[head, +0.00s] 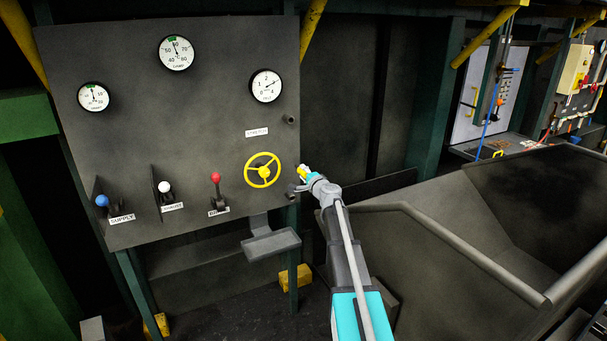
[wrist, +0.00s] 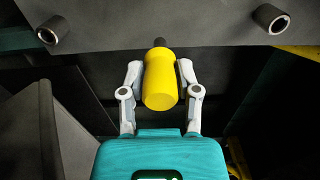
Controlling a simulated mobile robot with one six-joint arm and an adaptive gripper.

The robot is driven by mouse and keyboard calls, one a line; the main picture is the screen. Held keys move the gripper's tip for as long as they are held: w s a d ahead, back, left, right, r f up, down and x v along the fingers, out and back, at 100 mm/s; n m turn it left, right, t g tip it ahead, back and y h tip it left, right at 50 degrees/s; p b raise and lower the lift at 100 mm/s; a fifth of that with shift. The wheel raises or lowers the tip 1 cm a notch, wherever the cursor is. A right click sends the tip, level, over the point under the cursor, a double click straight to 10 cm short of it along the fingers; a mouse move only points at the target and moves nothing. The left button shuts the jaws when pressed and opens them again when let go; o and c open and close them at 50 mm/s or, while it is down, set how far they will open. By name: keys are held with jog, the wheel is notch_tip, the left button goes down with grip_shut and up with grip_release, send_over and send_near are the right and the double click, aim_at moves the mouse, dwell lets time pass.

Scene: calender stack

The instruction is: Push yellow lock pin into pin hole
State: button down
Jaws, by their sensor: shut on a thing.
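The yellow lock pin (wrist: 160,78) is held between the two fingers of my gripper (wrist: 159,72). Its thick yellow handle faces the wrist camera, and a short dark tip (wrist: 159,42) points away toward the grey panel's edge. In the head view the yellow pin (head: 303,172) and my gripper (head: 312,180) are at the panel's right edge, beside the yellow handwheel. Two short hollow tubes stick out of the panel, an upper one (head: 289,119) and a lower one (head: 291,196). In the wrist view the tip lies between both tubes, apart from them. Which tube is the pin hole is unclear.
The grey panel (head: 130,60) carries three gauges, blue, white and red levers, and the yellow handwheel (head: 263,170). A small grey shelf (head: 271,243) juts out below. A large grey trough (head: 440,215) stands right of my arm. Open space shows beyond the panel's right edge.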

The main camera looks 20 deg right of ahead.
notch_tip(320, 180, down, 17)
jog(key=s+b, duration=0.1)
jog(key=b, duration=1.5)
jog(key=shift+s, duration=0.2)
jog(key=shift+w, duration=0.1)
jog(key=shift+w+a, duration=0.1)
jog(key=shift+w, duration=1.85)
jog(key=c, duration=1)
grip_release()
grip_shut()
